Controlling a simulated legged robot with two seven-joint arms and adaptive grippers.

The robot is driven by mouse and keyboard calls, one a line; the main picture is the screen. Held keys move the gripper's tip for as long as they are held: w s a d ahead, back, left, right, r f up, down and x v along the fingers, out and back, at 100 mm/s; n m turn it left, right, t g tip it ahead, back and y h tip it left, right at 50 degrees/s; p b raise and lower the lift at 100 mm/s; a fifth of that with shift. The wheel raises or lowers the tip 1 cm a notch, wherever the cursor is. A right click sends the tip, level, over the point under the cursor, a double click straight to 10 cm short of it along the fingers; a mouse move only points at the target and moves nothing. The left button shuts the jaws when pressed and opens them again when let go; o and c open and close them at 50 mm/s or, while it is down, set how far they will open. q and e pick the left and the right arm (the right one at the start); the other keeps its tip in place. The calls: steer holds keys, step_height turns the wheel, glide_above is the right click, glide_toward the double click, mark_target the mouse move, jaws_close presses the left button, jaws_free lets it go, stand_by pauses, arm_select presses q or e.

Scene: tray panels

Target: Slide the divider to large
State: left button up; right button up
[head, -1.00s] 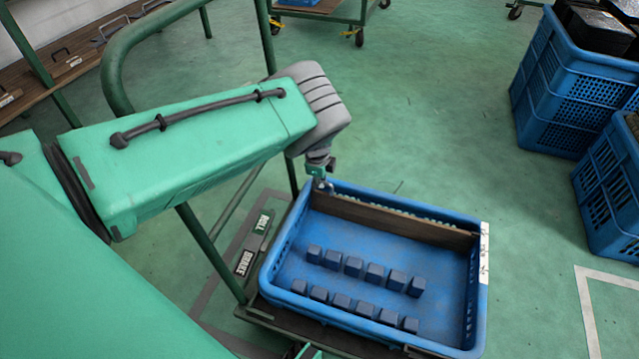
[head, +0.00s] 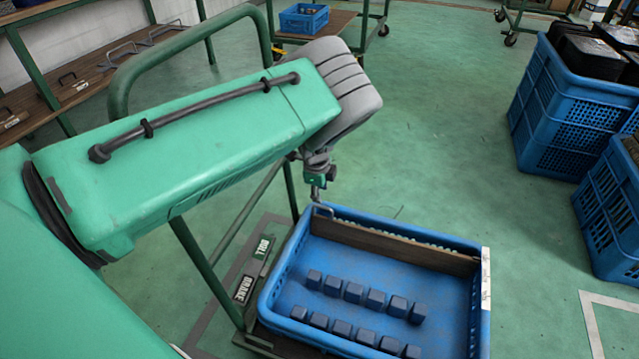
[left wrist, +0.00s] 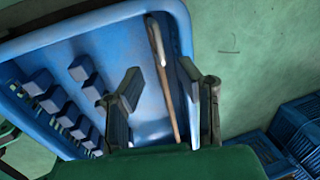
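A blue tray (head: 278,262) stands on a green cart. Its brown divider (head: 395,246) spans the tray near the far wall. A white label strip (head: 486,280) runs along the right rim, its marks too small to read. My left gripper (head: 320,203) is at the tray's far left corner, near the divider's left end. In the left wrist view my left gripper (left wrist: 162,108) is open, its fingers apart on either side of the divider (left wrist: 162,75). I cannot tell whether they touch it. My right gripper is not in view.
Two rows of dark blue blocks (head: 353,293) stand in the tray's near part. Small pale items lie behind the divider. The cart's green handle (head: 118,90) rises at the left. Blue crates (head: 565,110) stand at the right. The floor between is clear.

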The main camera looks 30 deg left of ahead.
arm_select(q)
steer(key=r, duration=0.2)
steer(key=s+r, duration=0.1)
steer(key=r, duration=0.1)
steer(key=shift+d+r, duration=0.15)
steer(key=shift+r, duration=0.15)
steer(key=shift+w, duration=0.15)
